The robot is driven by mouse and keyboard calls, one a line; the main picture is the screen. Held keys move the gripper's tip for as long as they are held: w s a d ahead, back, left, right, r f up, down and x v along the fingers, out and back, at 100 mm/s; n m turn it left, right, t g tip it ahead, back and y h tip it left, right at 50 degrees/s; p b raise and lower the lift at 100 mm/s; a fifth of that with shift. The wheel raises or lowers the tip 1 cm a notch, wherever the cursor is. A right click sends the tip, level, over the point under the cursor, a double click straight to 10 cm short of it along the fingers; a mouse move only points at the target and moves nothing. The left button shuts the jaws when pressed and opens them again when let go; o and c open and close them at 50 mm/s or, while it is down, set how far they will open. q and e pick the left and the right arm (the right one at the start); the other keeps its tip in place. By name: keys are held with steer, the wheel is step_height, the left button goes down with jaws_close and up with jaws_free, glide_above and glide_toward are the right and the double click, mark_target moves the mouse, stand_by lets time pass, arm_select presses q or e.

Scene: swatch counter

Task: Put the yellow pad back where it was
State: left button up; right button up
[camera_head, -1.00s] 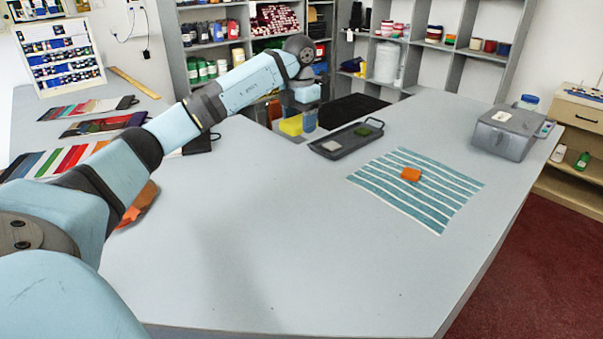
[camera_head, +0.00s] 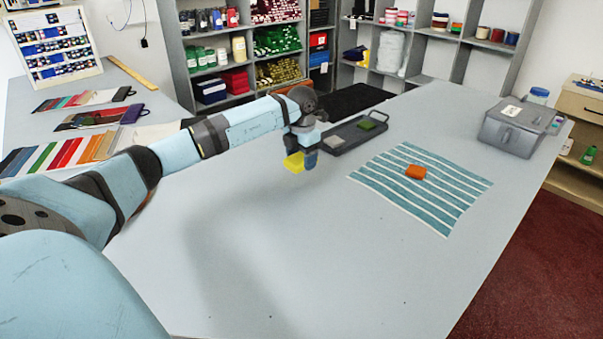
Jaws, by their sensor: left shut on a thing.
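The yellow pad (camera_head: 293,162) is held by my left gripper (camera_head: 302,160), which is shut on it. The gripper points down above the grey counter (camera_head: 300,260), just in front of the left end of the dark tray. The dark tray (camera_head: 345,146) holds a light grey pad (camera_head: 320,151) at its left and a green pad (camera_head: 368,124) at its right. An orange pad (camera_head: 415,172) lies on a teal and white striped cloth (camera_head: 425,205) right of the tray. My right gripper is not in view.
A grey box (camera_head: 515,128) stands at the counter's right. Fabric swatch cards (camera_head: 60,148) lie at the left, and a display board (camera_head: 55,50) stands behind them. Shelves line the back. The counter's middle and front are clear.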

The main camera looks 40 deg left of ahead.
mark_target(302, 181)
arm_select(q)
steer(key=shift+f, duration=2.8)
steer(key=shift+f, duration=0.1)
steer(key=o, duration=0.9)
steer(key=shift+r, duration=0.25)
step_height(302, 181, up, 12)
steer(key=shift+f, duration=0.2)
steer(key=shift+r, duration=0.1)
